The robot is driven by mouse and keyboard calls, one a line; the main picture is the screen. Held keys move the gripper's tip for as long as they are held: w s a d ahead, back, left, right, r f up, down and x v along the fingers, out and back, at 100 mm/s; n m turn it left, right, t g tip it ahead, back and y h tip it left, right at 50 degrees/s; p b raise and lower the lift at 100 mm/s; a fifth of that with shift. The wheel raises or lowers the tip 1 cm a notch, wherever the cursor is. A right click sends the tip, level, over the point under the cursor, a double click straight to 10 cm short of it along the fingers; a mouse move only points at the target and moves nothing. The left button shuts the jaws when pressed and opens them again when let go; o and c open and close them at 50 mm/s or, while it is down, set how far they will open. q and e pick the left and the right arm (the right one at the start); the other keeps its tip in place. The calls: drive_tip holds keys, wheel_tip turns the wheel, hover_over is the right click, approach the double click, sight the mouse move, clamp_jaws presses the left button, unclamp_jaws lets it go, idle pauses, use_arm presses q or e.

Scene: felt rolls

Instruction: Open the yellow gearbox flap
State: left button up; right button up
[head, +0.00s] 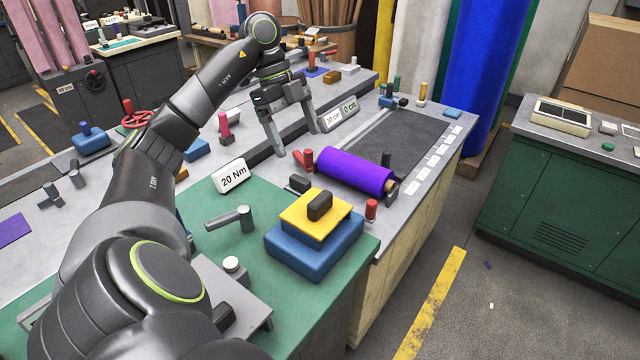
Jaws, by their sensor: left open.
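The yellow gearbox flap (298,217) lies flat on top of the blue gearbox body (314,250), on the green mat near the front of the bench. A dark handle (319,205) stands on the flap. The flap looks closed. My left gripper (294,152) is open with its fingers pointing down. It is above and behind the gearbox, apart from it, over the bench near the purple roll. My right gripper is not in the view.
A purple felt roll (350,171) lies right behind the gearbox, with red posts (371,210) close by. A grey crank (237,217) and a "20 Nm" sign (231,176) stand to the left. The green mat (330,310) is bare in front of the gearbox.

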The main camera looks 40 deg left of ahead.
use_arm(q)
wheel_tip(320, 180, down, 3)
drive_tip(key=b, duration=0.6)
approach(319, 197)
drive_tip(key=x, duration=0.3)
drive_tip(key=p+x, duration=0.2)
drive_tip(key=x, duration=0.4)
drive_tip(key=shift+d+f, duration=0.4)
drive_tip(key=shift+f, duration=0.35)
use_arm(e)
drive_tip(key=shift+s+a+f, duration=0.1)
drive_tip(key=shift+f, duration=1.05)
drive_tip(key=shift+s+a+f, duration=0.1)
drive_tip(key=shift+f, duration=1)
use_arm(q)
drive_tip(key=c, duration=1.4)
